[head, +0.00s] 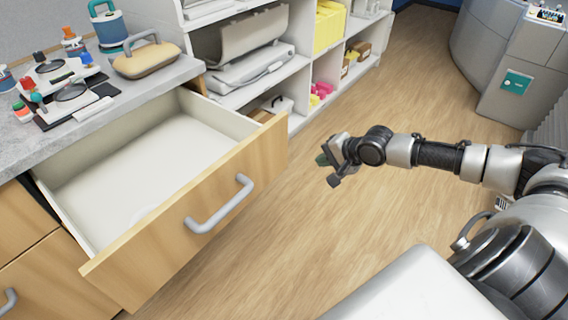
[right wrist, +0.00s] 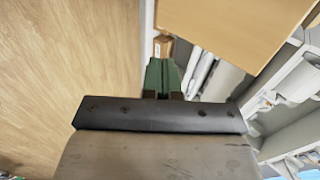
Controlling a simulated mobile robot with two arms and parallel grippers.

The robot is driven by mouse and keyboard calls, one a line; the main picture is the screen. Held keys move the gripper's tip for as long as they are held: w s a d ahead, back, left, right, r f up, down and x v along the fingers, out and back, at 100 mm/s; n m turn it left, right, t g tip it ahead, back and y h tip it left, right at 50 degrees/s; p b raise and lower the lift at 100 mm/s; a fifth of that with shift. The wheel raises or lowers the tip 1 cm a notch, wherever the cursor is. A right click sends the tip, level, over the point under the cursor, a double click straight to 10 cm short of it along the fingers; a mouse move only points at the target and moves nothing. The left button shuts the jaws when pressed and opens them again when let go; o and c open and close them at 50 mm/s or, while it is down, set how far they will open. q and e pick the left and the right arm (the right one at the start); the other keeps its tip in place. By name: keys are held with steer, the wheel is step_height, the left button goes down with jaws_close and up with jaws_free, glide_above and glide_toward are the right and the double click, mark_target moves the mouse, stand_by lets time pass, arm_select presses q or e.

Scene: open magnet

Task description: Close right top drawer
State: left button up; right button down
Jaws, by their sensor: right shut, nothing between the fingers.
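The top drawer (head: 150,165) is pulled far out of the wooden counter in the head view, and its white inside is empty. Its wooden front (head: 190,220) has a grey bar handle (head: 219,204). My right gripper (head: 326,168) is to the right of the drawer front, apart from it, over the floor. In the right wrist view its green fingers (right wrist: 161,76) are together with nothing between them. A wooden panel, likely the drawer front (right wrist: 225,28), shows beyond them at the upper right. My left gripper is not in view.
The grey countertop (head: 150,90) holds a tan case (head: 146,60), a teal container (head: 108,25) and small lab items. White shelves (head: 300,75) with yellow boxes stand behind the drawer. A grey rounded counter (head: 505,60) is at far right. The wooden floor (head: 400,80) between is clear.

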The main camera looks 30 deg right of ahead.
steer(key=w+f, duration=0.2)
steer(key=b, duration=0.2)
glide_toward(283, 160)
steer(key=x, duration=0.6)
steer(key=shift+s+f, duration=0.2)
steer(key=shift+f, duration=0.15)
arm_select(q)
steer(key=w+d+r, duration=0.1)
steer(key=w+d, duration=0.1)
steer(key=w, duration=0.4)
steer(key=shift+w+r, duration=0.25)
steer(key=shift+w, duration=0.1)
arm_select(e)
steer(key=shift+w, duration=0.35)
steer(key=shift+a, duration=0.1)
